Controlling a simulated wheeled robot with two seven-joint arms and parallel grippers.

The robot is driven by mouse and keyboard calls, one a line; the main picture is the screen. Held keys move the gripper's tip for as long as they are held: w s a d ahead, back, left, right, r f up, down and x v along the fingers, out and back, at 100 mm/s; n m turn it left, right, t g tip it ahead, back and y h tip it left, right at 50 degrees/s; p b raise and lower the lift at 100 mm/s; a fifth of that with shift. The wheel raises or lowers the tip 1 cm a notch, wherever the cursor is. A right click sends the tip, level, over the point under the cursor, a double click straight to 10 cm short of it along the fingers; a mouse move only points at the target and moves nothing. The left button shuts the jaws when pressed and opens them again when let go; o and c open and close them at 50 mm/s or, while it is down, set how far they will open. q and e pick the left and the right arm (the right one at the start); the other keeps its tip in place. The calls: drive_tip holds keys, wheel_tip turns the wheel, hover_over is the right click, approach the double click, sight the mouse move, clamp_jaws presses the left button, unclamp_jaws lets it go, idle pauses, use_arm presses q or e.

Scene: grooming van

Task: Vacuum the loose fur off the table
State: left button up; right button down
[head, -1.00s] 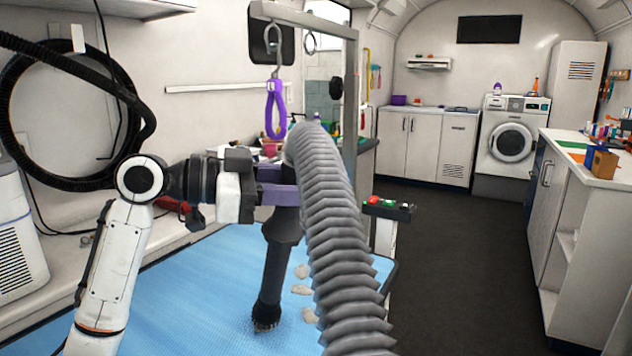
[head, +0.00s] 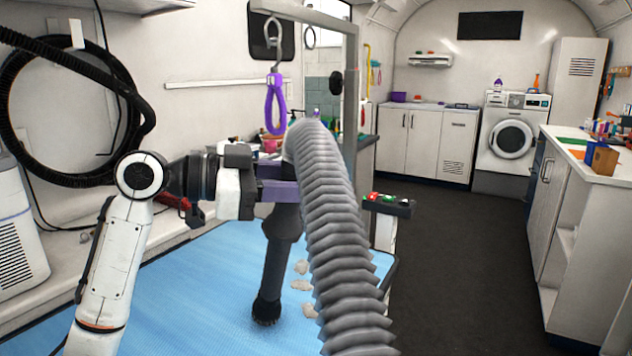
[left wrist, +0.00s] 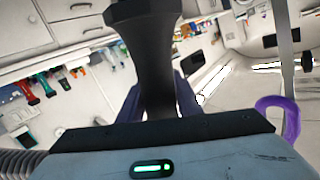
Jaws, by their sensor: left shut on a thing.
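My left gripper (head: 277,182) is shut on the dark vacuum nozzle (head: 277,252) and holds it upright. Its brush end is at the blue table top (head: 190,285), though I cannot tell whether it touches. The nozzle also fills the top middle of the left wrist view (left wrist: 155,60). A ribbed grey hose (head: 335,240) runs from its top down to the front. Several pale fur tufts (head: 301,285) lie on the table just right of the nozzle, partly hidden by the hose. My right gripper is not in view.
A purple loop (head: 275,105) hangs from the grooming arm (head: 300,17) above the nozzle. A small control box (head: 388,206) sits at the table's right edge. A black hose coil (head: 20,110) hangs on the left wall. The blue table's left part is clear.

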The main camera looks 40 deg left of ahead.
use_arm(q)
drive_tip(key=shift+r, duration=0.1)
drive_tip(key=r+p+x, duration=0.1)
drive_tip(key=p+x, duration=0.3)
drive_tip(key=x, duration=0.3)
drive_tip(key=shift+w+d, duration=0.3)
drive_tip(key=shift+d, duration=0.1)
drive_tip(key=shift+r, duration=0.1)
idle(0.9)
